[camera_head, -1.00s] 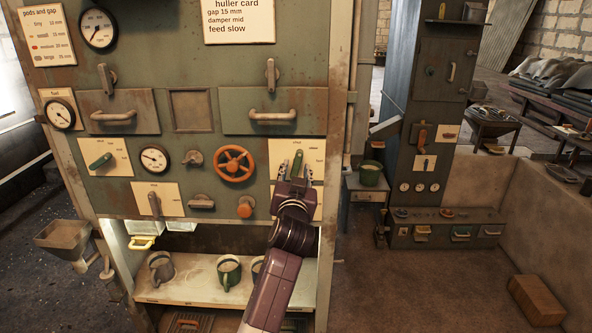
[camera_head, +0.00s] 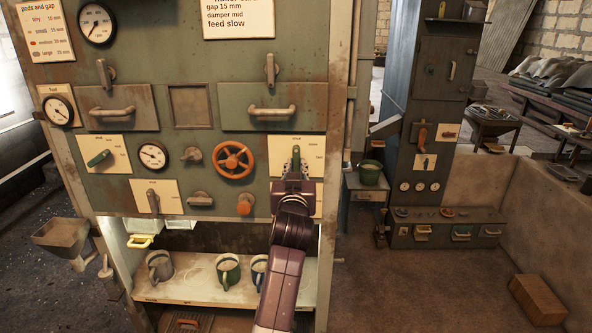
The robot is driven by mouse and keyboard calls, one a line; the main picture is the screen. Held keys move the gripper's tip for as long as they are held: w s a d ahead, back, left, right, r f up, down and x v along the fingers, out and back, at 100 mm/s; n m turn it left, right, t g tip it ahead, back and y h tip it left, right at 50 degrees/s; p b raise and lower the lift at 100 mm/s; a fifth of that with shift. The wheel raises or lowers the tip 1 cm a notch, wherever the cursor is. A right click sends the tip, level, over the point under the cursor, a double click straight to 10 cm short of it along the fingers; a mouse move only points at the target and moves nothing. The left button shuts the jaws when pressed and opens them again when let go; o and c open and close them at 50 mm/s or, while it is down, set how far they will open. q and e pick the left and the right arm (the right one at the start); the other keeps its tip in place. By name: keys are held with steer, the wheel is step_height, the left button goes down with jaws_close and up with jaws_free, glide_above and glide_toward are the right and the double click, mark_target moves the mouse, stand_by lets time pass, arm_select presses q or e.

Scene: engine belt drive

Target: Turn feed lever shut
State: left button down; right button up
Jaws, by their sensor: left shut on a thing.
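The feed lever (camera_head: 296,152) is a small green handle on a cream plate (camera_head: 315,147) at the right of the machine panel. The plate has small words around it, with "shut" apparently at the top; the others are too small to read. The lever's visible tip points about straight up. My left gripper (camera_head: 296,164) is shut on the lever, one finger on each side. The gripper hides the lever's lower part. My right gripper is not in view.
An orange handwheel (camera_head: 233,160) and an orange knob (camera_head: 244,205) sit left of my gripper. A drawer handle (camera_head: 272,111) and a grey lever (camera_head: 271,70) are above. Mugs stand on the shelf (camera_head: 200,283) below.

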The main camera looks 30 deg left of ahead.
arm_select(q)
steer(key=c, duration=1.9)
jaws_free()
steer(key=v, duration=0.7)
steer(key=shift+s+d, duration=0.1)
steer(key=shift+s, duration=0.15)
